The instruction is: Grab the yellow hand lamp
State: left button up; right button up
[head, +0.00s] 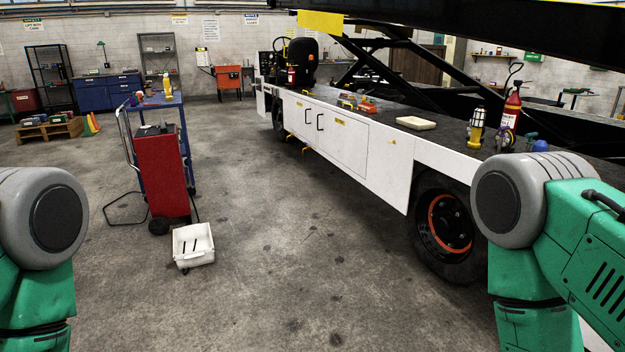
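A yellow hand lamp (477,127) stands upright on the dark deck of the belt loader (380,165), toward the right of the head view. It has a yellow body and a pale, caged upper part. A red fire extinguisher (511,108) stands just right of it. My green and grey arm parts show at the lower left and lower right edges. Neither gripper is in view, so I cannot see what they hold. The lamp is apart from any visible part of my arms.
A cream tray (416,123) and small orange and green items (357,104) lie on the deck. A blue ball-like item (540,146) is near the extinguisher. A red cabinet (160,175) and white bin (193,245) stand left. The middle floor is clear.

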aim_at(479, 118)
jog(key=i+j, duration=0.1)
jog(key=i, duration=0.45)
jog(key=i+j, duration=0.1)
jog(key=i, duration=0.45)
jog(key=i+j+z, duration=0.1)
jog(key=i, duration=0.5)
